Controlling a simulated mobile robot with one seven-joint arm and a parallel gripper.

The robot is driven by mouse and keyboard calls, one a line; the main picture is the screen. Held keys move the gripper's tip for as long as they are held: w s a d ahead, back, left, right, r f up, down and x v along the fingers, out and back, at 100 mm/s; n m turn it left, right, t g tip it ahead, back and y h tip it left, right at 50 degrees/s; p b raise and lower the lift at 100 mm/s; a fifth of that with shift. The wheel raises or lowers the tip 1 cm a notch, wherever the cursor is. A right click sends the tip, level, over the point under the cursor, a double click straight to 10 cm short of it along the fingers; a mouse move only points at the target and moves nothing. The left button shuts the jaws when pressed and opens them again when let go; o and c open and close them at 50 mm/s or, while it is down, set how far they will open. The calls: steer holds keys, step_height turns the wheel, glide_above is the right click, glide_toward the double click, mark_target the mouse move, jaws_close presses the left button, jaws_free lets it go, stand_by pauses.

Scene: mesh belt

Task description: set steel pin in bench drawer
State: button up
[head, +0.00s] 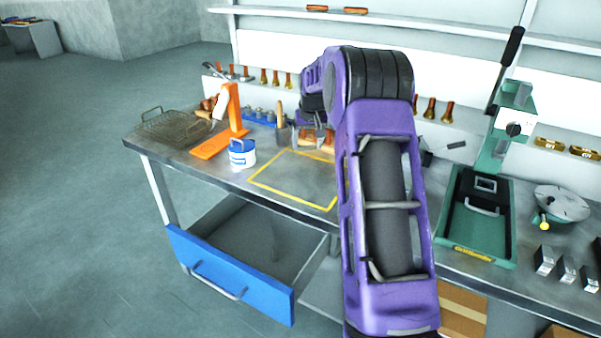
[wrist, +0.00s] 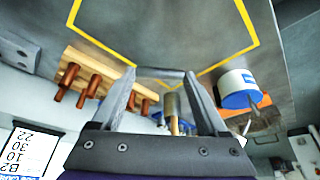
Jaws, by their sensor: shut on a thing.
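The steel pin (wrist: 160,72) is a short grey cylinder lying crosswise between the fingertips of my gripper (wrist: 160,76) in the wrist view. The fingers are shut on its ends, with a wide gap between them. In the head view I cannot make out the pin, and my arm hides much of the gripper, which is above the back of the bench. The bench drawer (head: 230,275), with a blue front and a bar handle, is pulled open below the bench's left part. The visible part of its grey inside looks empty. The gripper is apart from it.
A yellow-outlined square (head: 262,184) marks the bench top. A white and blue tub (head: 242,153), an orange stand (head: 212,145) and a wire basket (head: 172,127) stand left of it. A green press (head: 474,245) stands right. Open floor lies left of the drawer.

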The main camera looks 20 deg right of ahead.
steer(key=a+f+n+b, duration=0.1)
steer(key=a, duration=0.3)
steer(key=s+a+f+n+b, duration=0.1)
steer(key=a+f, duration=0.1)
steer(key=a, duration=0.2)
steer(key=a+f+y+b, duration=0.1)
steer(key=a+f+b, duration=0.1)
steer(key=a, duration=0.2)
steer(key=shift+s+a+f+n, duration=0.15)
steer(key=shift+s+n, duration=0.1)
steer(key=shift+n, duration=0.15)
steer(key=s+a+f+n+y+b, duration=0.1)
steer(key=s+a+f, duration=0.1)
steer(key=a, duration=0.3)
steer(key=s+a+f+n+b, duration=0.1)
steer(key=a+f+n+b, duration=0.1)
steer(key=a, duration=0.4)
steer(key=b, duration=0.2)
glide_above(243, 243)
steer(key=s, duration=0.2)
steer(key=f, duration=1.2)
steer(key=shift+w+d+f, duration=0.1)
steer(key=shift+w+d, duration=0.1)
steer(key=shift+f, duration=2.5)
steer(key=shift+b, duration=0.3)
steer(key=shift+f, duration=0.2)
steer(key=o, duration=1.5)
steer(key=shift+r, duration=0.1)
